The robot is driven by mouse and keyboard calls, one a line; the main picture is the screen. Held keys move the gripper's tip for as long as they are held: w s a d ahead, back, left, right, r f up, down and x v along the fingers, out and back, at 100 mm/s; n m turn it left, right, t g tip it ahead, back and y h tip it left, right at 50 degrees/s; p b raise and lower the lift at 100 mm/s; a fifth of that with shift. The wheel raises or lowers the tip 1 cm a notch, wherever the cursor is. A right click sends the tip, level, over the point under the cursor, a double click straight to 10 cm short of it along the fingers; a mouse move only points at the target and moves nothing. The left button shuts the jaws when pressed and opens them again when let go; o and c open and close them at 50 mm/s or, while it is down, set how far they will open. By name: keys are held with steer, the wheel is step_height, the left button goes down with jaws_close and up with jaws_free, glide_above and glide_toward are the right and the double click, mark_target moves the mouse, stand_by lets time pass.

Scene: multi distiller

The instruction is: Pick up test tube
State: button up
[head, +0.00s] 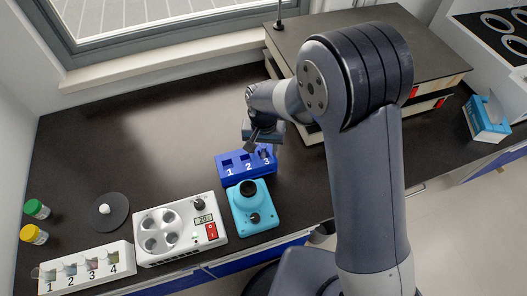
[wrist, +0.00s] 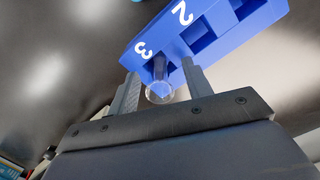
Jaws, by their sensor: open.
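The blue rack (head: 235,180), numbered 1 to 3, stands on the dark bench in the head view; it also shows in the wrist view (wrist: 215,45). A clear test tube (wrist: 161,93) with a round end sits at slot 3 of the rack. My gripper (wrist: 161,85) is open, with one finger on each side of the tube in the wrist view. I cannot tell whether the fingers touch it. In the head view my gripper (head: 264,142) is over the slot 3 end of the rack, and my arm hides part of that area.
A teal device (head: 252,208) stands close in front of the blue rack. A white device with round wells (head: 180,230) and a white numbered rack (head: 85,270) are at the lower left. A large dark-topped unit (head: 330,35) stands behind. The bench's back left is clear.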

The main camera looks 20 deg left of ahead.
jaws_close()
stand_by(0.4)
steer(key=shift+r, duration=0.1)
